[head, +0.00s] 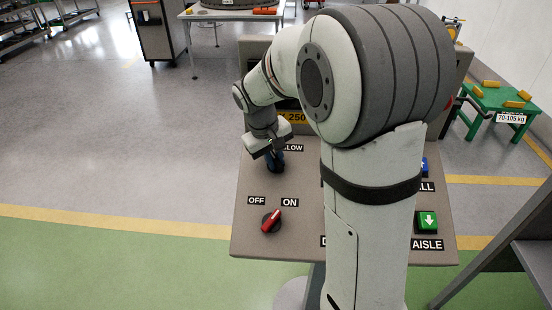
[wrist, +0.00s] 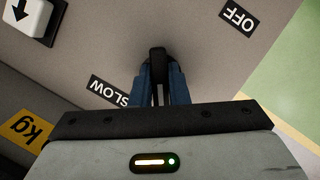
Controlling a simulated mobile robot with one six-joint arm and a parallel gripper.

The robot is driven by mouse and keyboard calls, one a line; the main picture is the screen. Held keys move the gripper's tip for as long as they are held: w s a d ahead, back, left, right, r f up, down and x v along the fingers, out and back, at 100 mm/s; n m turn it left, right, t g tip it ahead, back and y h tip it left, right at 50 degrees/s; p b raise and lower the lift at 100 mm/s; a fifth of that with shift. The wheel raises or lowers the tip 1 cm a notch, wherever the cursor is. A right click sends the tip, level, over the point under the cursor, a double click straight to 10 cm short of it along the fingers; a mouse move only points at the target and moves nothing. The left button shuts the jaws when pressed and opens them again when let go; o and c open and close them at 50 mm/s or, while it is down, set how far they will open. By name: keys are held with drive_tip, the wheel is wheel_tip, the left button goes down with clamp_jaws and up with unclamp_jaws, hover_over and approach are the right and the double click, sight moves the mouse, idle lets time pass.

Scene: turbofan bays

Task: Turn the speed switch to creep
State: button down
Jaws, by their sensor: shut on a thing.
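The speed switch (wrist: 157,56) is a black knob on the grey-brown control panel (head: 300,190). In the wrist view the two blue fingers of my gripper (wrist: 158,78) are shut on it, one on each side. The label SLOW (wrist: 110,91) is just left of the knob. In the head view my gripper (head: 274,162) points down onto the panel beside the partly covered SLOW label (head: 292,148) and hides the knob. No creep label shows in either view, and I cannot tell where the knob points.
A red-handled OFF/ON switch (head: 271,220) sits nearer on the panel. A green down-arrow button (head: 428,222) and a blue up-arrow button (head: 425,167) are on the right. My arm covers the panel's middle. A green table (head: 500,100) stands at right; floor at left is free.

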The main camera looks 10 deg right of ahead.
drive_tip(key=shift+s+f, duration=0.15)
drive_tip(key=c, duration=1.4)
unclamp_jaws()
drive_tip(key=v, duration=0.8)
drive_tip(key=shift+b, duration=0.3)
drive_tip(key=shift+d, duration=0.1)
